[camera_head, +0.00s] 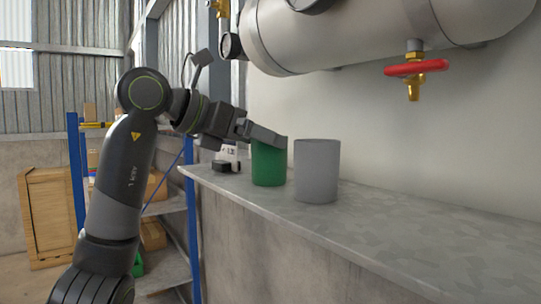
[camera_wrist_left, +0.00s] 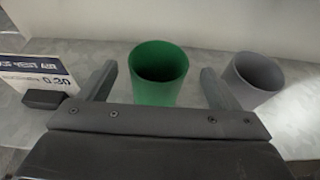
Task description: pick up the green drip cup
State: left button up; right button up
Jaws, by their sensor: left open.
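The green drip cup (camera_head: 268,167) stands upright on the grey ledge, just left of a grey cup (camera_head: 317,172). My left gripper (camera_head: 264,136) reaches in from the left at the height of the cup's rim and covers part of it. In the left wrist view the green cup (camera_wrist_left: 159,74) stands open-topped between the two fingers of the left gripper (camera_wrist_left: 160,84), which are spread wide with a gap on each side. The right finger is close to the grey cup (camera_wrist_left: 257,76); whether they touch I cannot tell. My right gripper is not in view.
The ledge (camera_head: 400,240) is clear to the right of the grey cup. A white printed label (camera_wrist_left: 42,68) and a small black object (camera_wrist_left: 43,98) are left of the fingers. The tank (camera_head: 370,30) with a red-handled brass valve (camera_head: 415,68) hangs above.

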pick_arm(q)
jog(key=shift+w+d+f+p, duration=0.1)
jog(key=shift+w+d+p, duration=0.15)
jog(key=shift+w+p, duration=0.1)
jog(key=p+x, duration=0.2)
jog(key=x, duration=0.2)
jog(key=shift+d, duration=0.1)
jog(key=shift+w+d+p, duration=0.15)
jog(key=shift+p, duration=0.15)
jog(key=shift+f, duration=0.1)
jog(key=shift+c, duration=0.4)
jog(key=c, duration=0.7)
jog(key=shift+c, duration=1.2)
